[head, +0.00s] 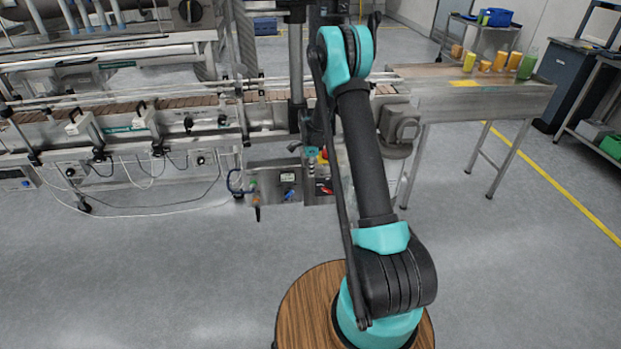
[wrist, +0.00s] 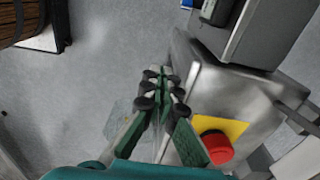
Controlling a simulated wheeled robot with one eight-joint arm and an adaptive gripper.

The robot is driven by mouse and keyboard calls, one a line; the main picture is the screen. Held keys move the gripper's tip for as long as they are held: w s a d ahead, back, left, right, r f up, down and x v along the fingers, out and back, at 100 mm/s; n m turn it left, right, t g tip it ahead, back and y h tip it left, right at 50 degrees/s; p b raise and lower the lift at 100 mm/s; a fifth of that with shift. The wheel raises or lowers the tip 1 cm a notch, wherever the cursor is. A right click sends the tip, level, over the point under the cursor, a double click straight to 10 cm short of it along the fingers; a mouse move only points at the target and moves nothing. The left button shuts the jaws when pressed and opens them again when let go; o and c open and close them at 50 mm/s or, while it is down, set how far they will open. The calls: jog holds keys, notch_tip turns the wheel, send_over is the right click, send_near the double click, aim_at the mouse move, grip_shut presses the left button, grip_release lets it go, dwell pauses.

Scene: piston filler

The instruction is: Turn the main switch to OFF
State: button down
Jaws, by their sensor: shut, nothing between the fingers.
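My gripper (wrist: 160,75) is shut and empty, pointing down beside a grey metal box (wrist: 235,95). A round red knob or button (wrist: 217,148) on a yellow plate (wrist: 232,127) sits on this box, to the right of my fingers and apart from their tips. In the head view my gripper (head: 311,152) is small and partly covered by my arm, near the control boxes under the conveyor. A small red part (head: 325,187) shows on the box there. I cannot tell which part is the main switch, or read its position.
A second control box (head: 275,183) with a blue-lit part stands to the left. The conveyor (head: 130,120) runs behind, with cables hanging below. A metal table (head: 475,95) with coloured containers is at the right. Open grey floor (head: 170,275) lies in front.

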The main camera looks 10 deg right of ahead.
notch_tip(320, 180, up, 5)
jog(key=h, duration=0.2)
send_over(328, 190)
jog(key=a, duration=0.1)
jog(key=f, duration=0.3)
jog(key=d+f, duration=0.1)
jog(key=f, duration=0.2)
jog(key=d+f, duration=0.1)
jog(key=f, duration=0.2)
jog(key=shift+d, duration=0.2)
jog(key=shift+a+f, duration=0.75)
jog(key=shift+f, duration=0.2)
jog(key=shift+a+f, duration=0.35)
jog(key=shift+f, duration=0.3)
